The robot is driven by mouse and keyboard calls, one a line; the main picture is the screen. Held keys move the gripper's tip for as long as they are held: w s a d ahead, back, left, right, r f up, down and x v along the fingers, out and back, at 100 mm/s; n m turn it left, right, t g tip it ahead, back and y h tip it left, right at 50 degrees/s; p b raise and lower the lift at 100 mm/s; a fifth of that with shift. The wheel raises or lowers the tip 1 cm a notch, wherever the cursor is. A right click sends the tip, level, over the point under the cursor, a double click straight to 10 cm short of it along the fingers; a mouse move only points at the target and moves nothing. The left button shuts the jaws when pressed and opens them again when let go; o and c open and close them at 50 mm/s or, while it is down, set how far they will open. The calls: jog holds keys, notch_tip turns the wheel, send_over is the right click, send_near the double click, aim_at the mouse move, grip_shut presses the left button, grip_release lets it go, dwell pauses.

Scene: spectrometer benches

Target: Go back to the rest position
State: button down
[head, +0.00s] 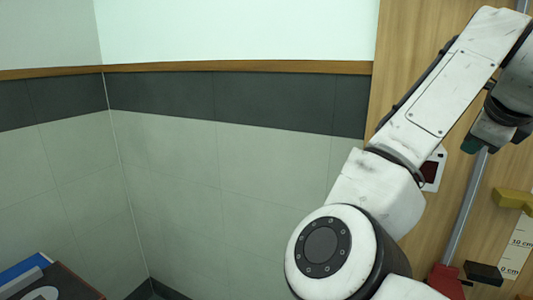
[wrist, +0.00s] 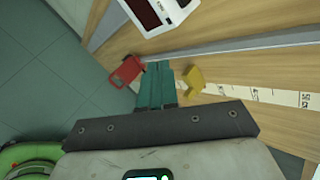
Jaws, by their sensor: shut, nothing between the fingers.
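My gripper shows in the wrist view (wrist: 158,66) with its two teal fingers side by side and shut, with nothing held between them. In the head view my white arm reaches up and to the right, and only a bit of teal near its end shows at the right side. In the wrist view the fingers appear between a red piece (wrist: 127,71) on the left and a yellow piece (wrist: 193,79) on the right. Both look apart from the fingers, though the depth is hard to judge.
A white device with a dark screen (wrist: 152,12) stands near the rail. Dark and blue boxes (head: 62,281) are at lower left. Tiled walls are behind.

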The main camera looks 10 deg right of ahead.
jog(key=s+a+f+n+g+b, duration=0.1)
jog(key=s+f+n, duration=0.35)
jog(key=f, duration=0.75)
jog(key=s+a+f+n+g+b, duration=0.1)
jog(key=f+n, duration=0.6)
jog(key=f, duration=0.4)
jog(key=s+a+f+n+b, duration=0.1)
jog(key=s+f+n, duration=0.3)
jog(key=f, duration=0.8)
jog(key=s+a+f+n+g+y, duration=0.1)
jog(key=s+a+f+n, duration=0.3)
jog(key=s+f, duration=0.3)
jog(key=s+a+f+n+g+y+b, duration=0.1)
jog(key=s+a+f+n+g, duration=0.1)
jog(key=s+a+f+n, duration=0.2)
jog(key=s+a+f+n+g+y+b, duration=0.1)
jog(key=s+a+f+n, duration=0.4)
jog(key=s+f, duration=0.6)
jog(key=shift+s+a+g+y, duration=0.4)
jog(key=shift+s+a+y, duration=0.2)
jog(key=shift+s, duration=0.2)
